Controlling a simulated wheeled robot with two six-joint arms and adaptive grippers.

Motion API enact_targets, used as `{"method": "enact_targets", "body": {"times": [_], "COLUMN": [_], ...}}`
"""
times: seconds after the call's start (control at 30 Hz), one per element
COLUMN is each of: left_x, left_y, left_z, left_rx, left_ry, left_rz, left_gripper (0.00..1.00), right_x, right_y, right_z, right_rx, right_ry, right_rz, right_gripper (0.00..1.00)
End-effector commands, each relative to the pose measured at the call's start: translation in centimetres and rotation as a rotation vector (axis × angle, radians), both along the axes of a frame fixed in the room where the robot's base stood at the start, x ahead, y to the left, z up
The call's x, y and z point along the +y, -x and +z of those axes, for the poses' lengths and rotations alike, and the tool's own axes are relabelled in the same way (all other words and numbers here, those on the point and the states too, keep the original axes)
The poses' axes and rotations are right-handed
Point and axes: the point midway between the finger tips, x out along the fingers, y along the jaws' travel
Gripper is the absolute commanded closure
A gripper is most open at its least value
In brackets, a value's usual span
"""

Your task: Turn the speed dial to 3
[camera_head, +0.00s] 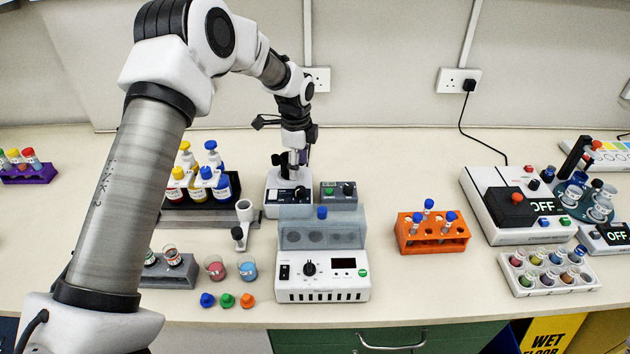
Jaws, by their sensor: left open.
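Three small units with dark round knobs stand near the middle of the bench; I cannot read which knob is the speed dial. The white front unit has a black dial (309,268) on its front, with a switch at its left and a dark display (343,262) at its right. Behind it, a white unit with a dark panel (287,194) and a grey unit (338,193) each carry a knob. My left gripper (291,160) points down just above the rear white unit. It is open and holds nothing that I can see. My right gripper is out of view.
A clear lidded cover (322,228) tops the front unit. An orange tube rack (433,234) stands right of it, and a bottle rack (203,190) left. Small cups and coloured caps (227,300) lie near the front edge. Bare bench separates the front unit and orange rack.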

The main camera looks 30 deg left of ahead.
Motion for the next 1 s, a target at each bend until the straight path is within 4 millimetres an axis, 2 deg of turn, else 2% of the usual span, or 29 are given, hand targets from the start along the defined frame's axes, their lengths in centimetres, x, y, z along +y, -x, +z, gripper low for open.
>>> {"method": "enact_targets", "body": {"times": [0.17, 0.4, 0.5, 0.77, 0.8, 0.93, 0.97, 1.0], "left_x": [0.0, 0.0, 0.1, 0.1, 0.1, 0.1, 0.1, 0.1], "left_y": [0.0, -0.2, -0.3, -0.3, -0.3, -0.3, -0.3, -0.3], "left_z": [-1.3, -5.8, -7.2, -7.9, -7.9, -7.9, -7.9, -7.9], "left_rx": [0.003, 0.003, 0.001, 0.000, 0.000, 0.000, 0.000, 0.001], "left_ry": [0.000, -0.001, -0.002, -0.001, -0.001, -0.001, -0.001, -0.001], "left_rz": [0.000, 0.001, 0.000, 0.000, 0.000, 0.000, 0.000, 0.000], "left_gripper": [0.44, 0.44, 0.44, 0.44, 0.48, 0.94, 1.00, 1.00], "right_x": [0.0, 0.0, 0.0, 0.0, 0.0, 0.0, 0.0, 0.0], "right_y": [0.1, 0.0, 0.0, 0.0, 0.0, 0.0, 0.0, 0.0], "right_z": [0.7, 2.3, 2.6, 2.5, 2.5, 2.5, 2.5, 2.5], "right_rx": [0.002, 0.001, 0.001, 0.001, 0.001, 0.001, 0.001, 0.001], "right_ry": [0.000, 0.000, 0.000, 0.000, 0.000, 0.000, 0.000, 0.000], "right_rz": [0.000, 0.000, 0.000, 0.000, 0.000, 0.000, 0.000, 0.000], "right_gripper": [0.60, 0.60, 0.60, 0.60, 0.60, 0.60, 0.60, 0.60]}}
